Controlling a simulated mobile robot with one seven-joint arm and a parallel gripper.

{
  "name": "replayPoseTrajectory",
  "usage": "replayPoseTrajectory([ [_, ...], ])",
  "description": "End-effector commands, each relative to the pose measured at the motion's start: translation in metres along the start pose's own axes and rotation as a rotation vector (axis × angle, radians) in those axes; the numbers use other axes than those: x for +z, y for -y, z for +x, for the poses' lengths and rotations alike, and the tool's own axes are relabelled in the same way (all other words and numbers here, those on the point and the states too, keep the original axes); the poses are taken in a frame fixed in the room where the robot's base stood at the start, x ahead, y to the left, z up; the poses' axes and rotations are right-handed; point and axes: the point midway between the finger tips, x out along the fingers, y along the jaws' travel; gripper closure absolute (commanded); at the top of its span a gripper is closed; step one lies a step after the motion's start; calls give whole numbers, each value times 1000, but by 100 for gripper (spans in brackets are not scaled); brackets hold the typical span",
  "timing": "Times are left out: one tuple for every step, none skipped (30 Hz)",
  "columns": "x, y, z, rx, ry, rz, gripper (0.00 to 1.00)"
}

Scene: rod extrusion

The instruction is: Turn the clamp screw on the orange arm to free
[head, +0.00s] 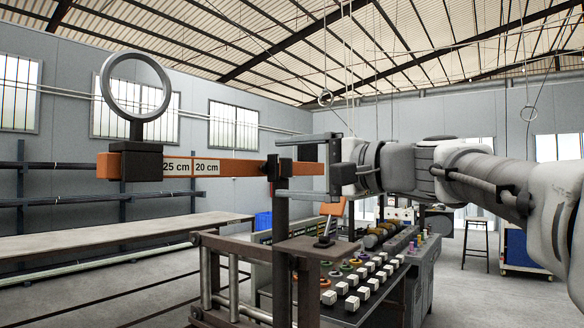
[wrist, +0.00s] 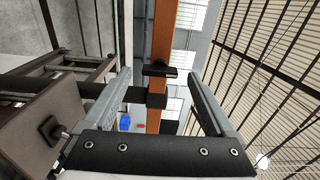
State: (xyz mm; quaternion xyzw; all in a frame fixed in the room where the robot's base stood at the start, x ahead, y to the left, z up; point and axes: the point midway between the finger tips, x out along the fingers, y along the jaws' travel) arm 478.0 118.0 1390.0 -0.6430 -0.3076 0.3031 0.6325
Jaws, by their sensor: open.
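The orange arm (head: 235,166) runs level across the head view, with "25 cm" and "20 cm" labels. It passes through a dark clamp on top of a dark post (head: 282,225). The clamp screw (wrist: 160,70) shows as a small black handle in front of the orange arm (wrist: 162,35) in the wrist view. My gripper (head: 279,167) is open and points left, one finger above the arm and one below. In the wrist view my gripper (wrist: 160,75) has its fingertips on either side of the screw, with gaps. I cannot tell the screw's turn.
A metal ring (head: 135,87) stands on a dark block (head: 136,160) at the arm's left end. A brown frame (head: 235,262) supports the post. A bench (head: 385,278) with several small parts stands behind. A long table (head: 110,236) lies left.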

Motion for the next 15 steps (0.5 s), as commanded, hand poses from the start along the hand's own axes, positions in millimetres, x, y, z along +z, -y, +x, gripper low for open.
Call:
replayPoseTrajectory([
  [0, 0, -11, -1, -4, 0, 10],
  [0, 1, -18, -2, -4, -1, 10],
  [-1, 1, -28, -1, -5, 0, 10],
  [-1, 1, -35, -1, -5, 0, 10],
  [0, 1, -43, -2, -5, 0, 10],
  [0, 1, -53, -1, -5, 0, 10],
  [-1, 1, -60, -1, -5, 1, 10],
  [0, 1, -68, -1, -4, 1, 10],
  [0, 2, -78, -2, -5, 0, 10],
  [-1, 1, -85, -1, -5, 1, 10],
  [-1, 1, -92, -1, -4, 1, 10],
  [0, 1, -102, -2, -4, 1, 10],
  [0, 1, -108, -2, -3, 1, 10],
  [-1, 1, -114, -2, -4, 0, 10],
  [0, 1, -122, -1, -3, 0, 10],
])
